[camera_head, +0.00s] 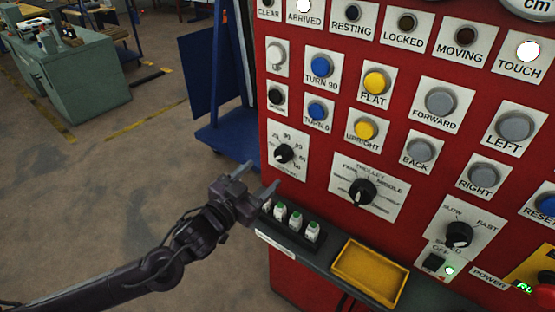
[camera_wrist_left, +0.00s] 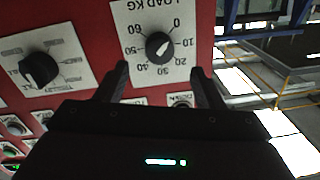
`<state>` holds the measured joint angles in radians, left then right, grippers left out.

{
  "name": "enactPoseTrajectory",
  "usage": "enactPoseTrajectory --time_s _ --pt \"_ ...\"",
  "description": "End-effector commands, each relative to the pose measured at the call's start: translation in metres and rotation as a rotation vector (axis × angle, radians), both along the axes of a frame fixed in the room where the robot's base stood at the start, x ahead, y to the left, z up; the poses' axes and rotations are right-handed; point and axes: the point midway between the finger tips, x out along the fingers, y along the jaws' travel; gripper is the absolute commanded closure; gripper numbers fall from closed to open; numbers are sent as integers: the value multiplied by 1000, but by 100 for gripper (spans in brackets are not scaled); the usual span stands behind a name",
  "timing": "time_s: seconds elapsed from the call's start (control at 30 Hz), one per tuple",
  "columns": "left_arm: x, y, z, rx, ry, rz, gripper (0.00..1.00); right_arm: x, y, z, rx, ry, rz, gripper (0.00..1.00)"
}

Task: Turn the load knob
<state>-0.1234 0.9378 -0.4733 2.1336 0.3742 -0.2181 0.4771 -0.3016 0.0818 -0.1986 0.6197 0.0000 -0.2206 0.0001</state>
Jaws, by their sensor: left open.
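The load knob (camera_head: 284,153) is a small black round knob on a white dial plate at the left of the red panel. In the left wrist view the load knob (camera_wrist_left: 159,45) sits on a plate marked LOAD KG, with numbers from 0 to 60 around it. My left gripper (camera_head: 260,176) is open and empty, just in front of the panel's left edge, close to the knob. In the left wrist view its fingertips (camera_wrist_left: 159,70) are spread either side of the knob's line, apart from it. My right gripper is not in view.
The trolley knob (camera_head: 361,192) is right of the load knob, with the speed knob (camera_head: 459,234) farther right. Buttons fill the panel above. A ledge below holds green-topped items (camera_head: 296,221) and a yellow tray (camera_head: 369,273). Open floor (camera_head: 110,190) lies left.

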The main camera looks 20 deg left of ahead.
Motion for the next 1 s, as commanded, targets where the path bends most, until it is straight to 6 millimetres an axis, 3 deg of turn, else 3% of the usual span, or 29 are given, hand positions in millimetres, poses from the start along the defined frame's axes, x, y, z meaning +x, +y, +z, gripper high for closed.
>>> enactPoseTrajectory --time_s 0.6,1.0 --pt "68 -21 3 0 -11 -5 38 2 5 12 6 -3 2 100" --pt "74 -23 1 0 -8 -6 41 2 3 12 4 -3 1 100"
